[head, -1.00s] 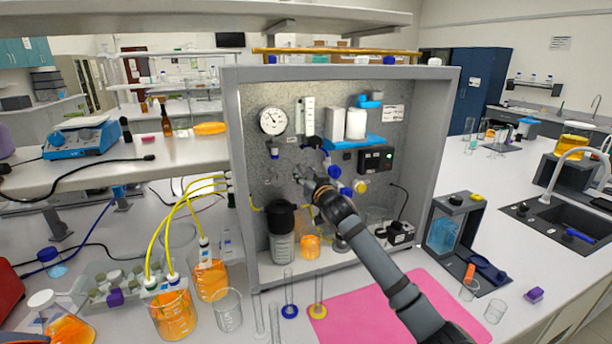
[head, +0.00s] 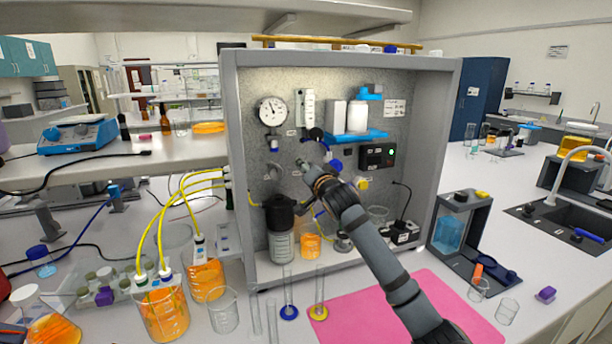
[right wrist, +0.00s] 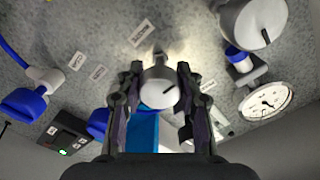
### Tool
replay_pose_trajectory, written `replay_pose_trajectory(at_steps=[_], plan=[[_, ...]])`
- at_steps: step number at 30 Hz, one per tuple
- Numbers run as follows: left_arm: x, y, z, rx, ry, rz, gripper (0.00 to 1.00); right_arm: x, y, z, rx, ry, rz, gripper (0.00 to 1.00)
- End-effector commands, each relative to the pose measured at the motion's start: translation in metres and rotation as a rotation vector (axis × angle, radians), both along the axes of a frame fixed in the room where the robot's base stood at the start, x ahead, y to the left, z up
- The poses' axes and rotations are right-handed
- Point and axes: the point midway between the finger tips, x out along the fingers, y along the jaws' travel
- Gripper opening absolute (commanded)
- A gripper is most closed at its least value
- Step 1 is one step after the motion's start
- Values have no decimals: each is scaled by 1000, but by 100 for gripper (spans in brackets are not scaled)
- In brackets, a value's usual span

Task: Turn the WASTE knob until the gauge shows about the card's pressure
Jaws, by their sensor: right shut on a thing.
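The round white gauge (head: 272,111) is at the panel's upper left and also shows in the right wrist view (right wrist: 265,102). A white card (head: 394,108) is at upper right, its text unreadable.
Another grey knob (right wrist: 252,22) is close to the gripper. A blue shelf (head: 357,137) with white cartridges and a black box (head: 377,156) are on the panel. A dark-lidded vessel (head: 280,215) stands below. A pink mat (head: 400,310) lies in front.

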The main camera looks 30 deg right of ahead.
Motion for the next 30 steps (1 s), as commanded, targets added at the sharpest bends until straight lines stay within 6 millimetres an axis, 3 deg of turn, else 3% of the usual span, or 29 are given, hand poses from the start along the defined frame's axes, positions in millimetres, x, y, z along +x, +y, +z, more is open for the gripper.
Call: replay_pose_trajectory(at_steps=[7, 25, 26, 30], plan=[[0, 0, -11, 0, 0, 0, 40, 0, 0, -2, 94, -22, -1, 4], [0, 0, -13, 0, 0, 0, 40, 0, 0, -1, 126, -28, -1, 4], [0, 0, -13, 0, 0, 0, 40, 0, 0, -1, 126, -28, -1, 40], [0, 0, -13, 0, 0, 0, 40, 0, 0, -1, 126, -28, -1, 59]])
